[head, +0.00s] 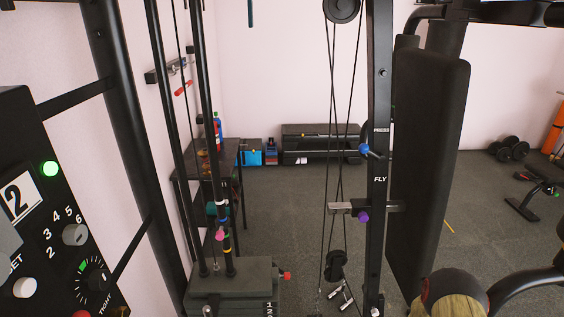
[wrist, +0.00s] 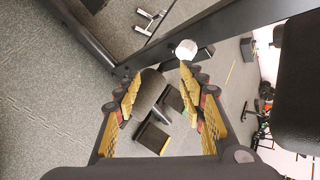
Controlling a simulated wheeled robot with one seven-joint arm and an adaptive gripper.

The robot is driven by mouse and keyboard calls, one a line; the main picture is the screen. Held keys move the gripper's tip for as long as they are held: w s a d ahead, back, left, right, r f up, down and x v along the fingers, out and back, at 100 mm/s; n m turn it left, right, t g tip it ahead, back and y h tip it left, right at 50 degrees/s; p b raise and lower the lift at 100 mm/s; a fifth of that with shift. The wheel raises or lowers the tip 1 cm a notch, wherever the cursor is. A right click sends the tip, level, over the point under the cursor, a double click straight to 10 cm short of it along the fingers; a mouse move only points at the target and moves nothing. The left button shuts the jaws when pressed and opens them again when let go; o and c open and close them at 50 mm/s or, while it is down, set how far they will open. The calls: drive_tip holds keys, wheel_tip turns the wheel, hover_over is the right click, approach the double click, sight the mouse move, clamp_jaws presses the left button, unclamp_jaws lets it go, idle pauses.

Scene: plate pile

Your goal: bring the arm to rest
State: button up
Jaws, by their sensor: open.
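My gripper (wrist: 160,76) shows in the wrist view with its two yellow-padded fingers spread apart. It is open, and nothing is clamped between the fingers. Beyond the fingers, a dark rounded pad (wrist: 150,92) and dark flat blocks show in the gap. A white round end (wrist: 186,49) of a machine part shows just past the right fingertip; I cannot tell the distance to it. In the head view I cannot make out my gripper for certain.
A cable machine with a dark upright post (head: 379,110) and a tall black back pad (head: 428,165) stands close in front. A control panel (head: 45,215) is near at left. Open grey floor (head: 285,205) lies between.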

drive_tip(key=s+n+g, duration=0.4)
drive_tip(key=s+n, duration=0.1)
drive_tip(key=s, duration=0.1)
drive_tip(key=s+a+r+n+g, duration=0.2)
drive_tip(key=s+r+n+g, duration=0.15)
drive_tip(key=r+n, duration=0.35)
drive_tip(key=s+a+r+n+t+p, duration=0.1)
drive_tip(key=s+a+r+n, duration=0.3)
drive_tip(key=r, duration=1.2)
drive_tip(key=s+a+r+n+t+y, duration=0.1)
drive_tip(key=s+a+r+n, duration=0.3)
drive_tip(key=r, duration=1.2)
drive_tip(key=s+a+r+n+t+p, duration=0.1)
drive_tip(key=s+a+r+n, duration=0.3)
drive_tip(key=r, duration=1.2)
drive_tip(key=s+a+t, duration=0.1)
drive_tip(key=s+a, duration=0.3)
drive_tip(key=s, duration=0.3)
drive_tip(key=shift+a+r+n+y+p, duration=0.15)
drive_tip(key=shift+r+n+y+p, duration=0.15)
drive_tip(key=shift+r+p, duration=0.1)
